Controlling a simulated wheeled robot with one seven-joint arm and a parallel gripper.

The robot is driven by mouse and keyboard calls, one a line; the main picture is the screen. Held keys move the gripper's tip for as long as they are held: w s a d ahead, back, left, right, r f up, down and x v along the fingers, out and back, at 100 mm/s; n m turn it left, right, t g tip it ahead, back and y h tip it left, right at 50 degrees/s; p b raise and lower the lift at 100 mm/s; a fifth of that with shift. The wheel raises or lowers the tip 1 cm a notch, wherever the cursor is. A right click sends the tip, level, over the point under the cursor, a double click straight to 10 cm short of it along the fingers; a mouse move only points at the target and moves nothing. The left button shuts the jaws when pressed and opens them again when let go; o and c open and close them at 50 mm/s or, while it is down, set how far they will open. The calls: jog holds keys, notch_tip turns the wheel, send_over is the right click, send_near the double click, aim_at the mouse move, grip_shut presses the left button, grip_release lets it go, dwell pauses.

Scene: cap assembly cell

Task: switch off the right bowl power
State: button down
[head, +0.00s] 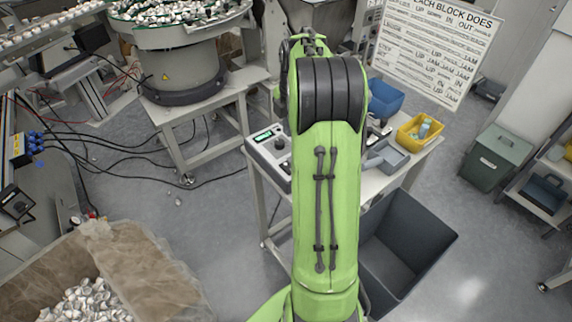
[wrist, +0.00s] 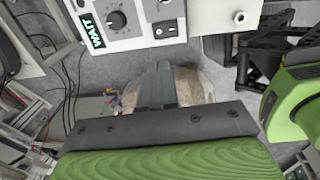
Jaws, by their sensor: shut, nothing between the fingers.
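A grey control box (head: 268,155) stands on the bench, left of my arm in the head view. It has a green-lit display and a dark knob. In the wrist view the box's panel (wrist: 128,36) is at the top, with a display (wrist: 91,32) reading WAIT, a round knob (wrist: 116,20) and small switches (wrist: 165,29). I cannot read which switch is which. My gripper (wrist: 156,72) is shut and empty, its fingers below the panel in the picture and apart from it. In the head view my arm hides the gripper.
A bowl feeder (head: 183,72) full of caps stands at upper left. A dark open bin (head: 415,235) stands on the floor; cables (head: 110,150) lie at left.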

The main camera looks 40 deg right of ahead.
aim_at(285, 165)
jog(key=f+b, duration=0.1)
jog(key=f, duration=0.3)
jog(key=w+f+b, duration=0.1)
jog(key=f, duration=0.4)
jog(key=f+b, duration=0.1)
jog(key=f, duration=0.3)
jog(key=shift+w+d+f, duration=0.1)
jog(key=shift+w+f, duration=0.25)
jog(key=shift+f, duration=0.05)
